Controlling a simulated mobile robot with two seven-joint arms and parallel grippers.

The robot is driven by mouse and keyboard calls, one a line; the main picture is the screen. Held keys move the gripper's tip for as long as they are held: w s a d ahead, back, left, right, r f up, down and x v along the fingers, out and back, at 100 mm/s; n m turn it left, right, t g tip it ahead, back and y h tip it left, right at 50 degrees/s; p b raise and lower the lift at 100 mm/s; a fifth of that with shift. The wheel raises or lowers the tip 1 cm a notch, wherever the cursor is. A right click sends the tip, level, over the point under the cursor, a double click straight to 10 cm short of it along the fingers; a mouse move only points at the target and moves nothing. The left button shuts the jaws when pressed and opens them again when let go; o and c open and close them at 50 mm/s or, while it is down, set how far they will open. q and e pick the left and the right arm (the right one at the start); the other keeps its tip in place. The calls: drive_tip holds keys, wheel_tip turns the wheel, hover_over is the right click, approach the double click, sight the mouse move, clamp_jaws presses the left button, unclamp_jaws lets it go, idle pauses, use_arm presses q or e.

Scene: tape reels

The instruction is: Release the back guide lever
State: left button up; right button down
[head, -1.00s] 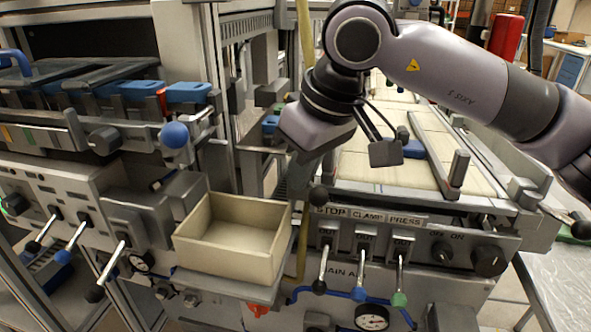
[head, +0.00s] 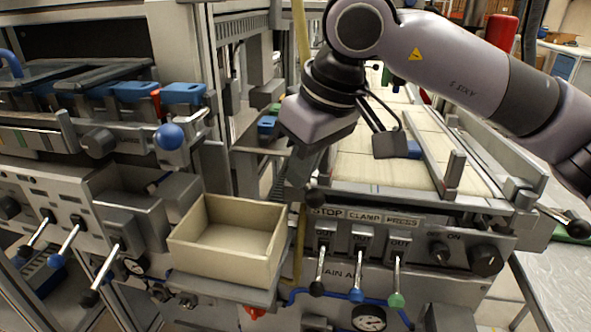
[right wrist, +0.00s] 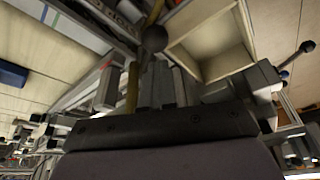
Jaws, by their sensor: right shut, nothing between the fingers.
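My right gripper (head: 297,188) is shut and empty, pointing down at the left edge of the tile-topped machine bed (head: 375,172). A lever's black ball knob (head: 315,197) is close beside its fingertips; in the right wrist view the knob (right wrist: 154,38) shows just beyond the fingers (right wrist: 158,85). I cannot tell whether they touch. Another black-knobbed lever (head: 577,229) sticks out at the bed's right end. No label tells which is the back guide lever. My left gripper is not in view.
An open cream box (head: 190,250) stands just left of and below the gripper. Below the STOP, CLAMP and PRESS labels hang levers with black (head: 317,288), blue (head: 356,294) and green (head: 396,299) knobs. A blue ball knob (head: 170,136) projects at left.

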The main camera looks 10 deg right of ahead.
sight(314, 189)
drive_tip(key=v, duration=0.5)
drive_tip(key=shift+d+r, duration=0.1)
drive_tip(key=shift+d, duration=0.15)
drive_tip(key=shift+s+r, duration=0.25)
drive_tip(key=shift+r, duration=0.25)
drive_tip(key=shift+a, duration=0.1)
